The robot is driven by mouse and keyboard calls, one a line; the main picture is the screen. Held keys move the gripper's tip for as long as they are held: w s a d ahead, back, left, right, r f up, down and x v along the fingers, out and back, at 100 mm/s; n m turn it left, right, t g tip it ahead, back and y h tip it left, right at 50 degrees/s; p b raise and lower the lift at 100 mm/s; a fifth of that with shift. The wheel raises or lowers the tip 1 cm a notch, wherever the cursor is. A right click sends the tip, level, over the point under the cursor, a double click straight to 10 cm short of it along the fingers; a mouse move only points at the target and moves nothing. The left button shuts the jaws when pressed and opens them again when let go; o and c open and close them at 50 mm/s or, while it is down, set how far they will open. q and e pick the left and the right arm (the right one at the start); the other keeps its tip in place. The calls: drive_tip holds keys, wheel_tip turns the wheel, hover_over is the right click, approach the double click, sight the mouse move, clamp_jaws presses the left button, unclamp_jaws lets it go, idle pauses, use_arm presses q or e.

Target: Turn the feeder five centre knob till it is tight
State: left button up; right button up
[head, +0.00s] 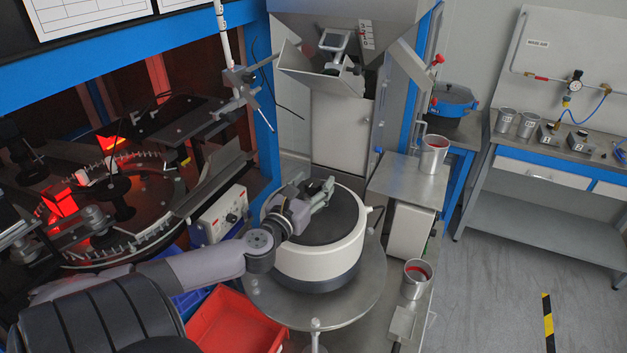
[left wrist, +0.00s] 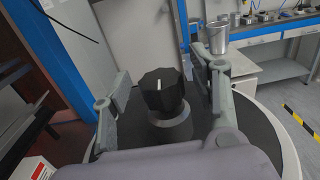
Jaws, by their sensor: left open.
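The feeder (head: 320,250) is a round white bowl unit with a dark top, standing on a round grey plate. Its black centre knob (left wrist: 162,92) shows in the left wrist view, faceted, with a white mark on top and a grey collar below. My left gripper (head: 320,190) reaches over the bowl from the left. In the left wrist view, the left gripper (left wrist: 160,82) is open, with one finger on each side of the knob and visible gaps to both. My right gripper is not in view.
A red bin (head: 236,325) sits in front of the feeder at left. A metal cup (head: 416,278) stands to its right and another cup (head: 433,154) on a steel stand behind. A hopper (head: 335,75) rises behind. A control box (head: 222,213) is close on the left.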

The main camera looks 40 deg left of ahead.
use_arm(q)
drive_tip(key=shift+w, duration=0.3)
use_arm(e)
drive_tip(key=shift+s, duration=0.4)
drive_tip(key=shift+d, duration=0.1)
use_arm(q)
drive_tip(key=c, duration=1.2)
drive_tip(key=shift+o, duration=0.2)
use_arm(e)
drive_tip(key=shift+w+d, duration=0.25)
